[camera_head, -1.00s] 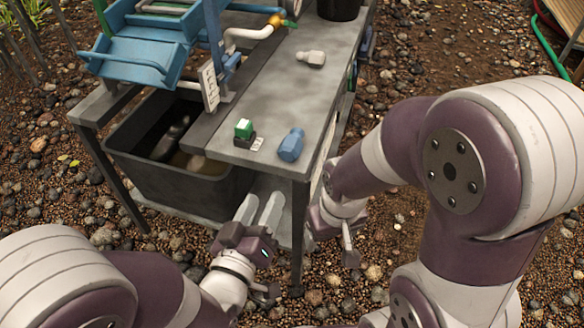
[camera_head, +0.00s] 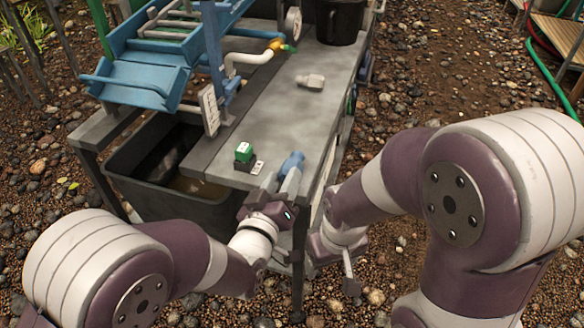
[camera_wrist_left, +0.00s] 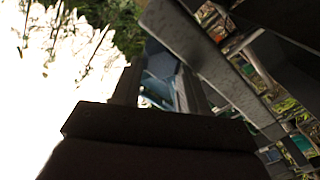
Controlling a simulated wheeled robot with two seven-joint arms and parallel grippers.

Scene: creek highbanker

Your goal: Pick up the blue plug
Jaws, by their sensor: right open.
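The blue plug (camera_head: 292,162) lies near the front right corner of the grey bench top (camera_head: 262,116). My left gripper (camera_head: 279,181) is at the bench's front edge, its two fingers apart and pointing at the plug. The fingers hide the plug's near part, and I cannot tell whether they touch it. In the left wrist view, the dark fingers (camera_wrist_left: 157,88) stand apart, with something blue showing in the gap. My right gripper (camera_head: 347,270) is open, low beside the bench's right front leg, partly hidden by its wrist.
A green-topped switch box (camera_head: 244,152) stands left of the plug. A whitish plug-like fitting (camera_head: 311,81) lies farther back. A blue sluice (camera_head: 135,75) and a dark tub (camera_head: 135,190) are at the left. A black bucket (camera_head: 341,20) stands at the back. The bench's middle is clear.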

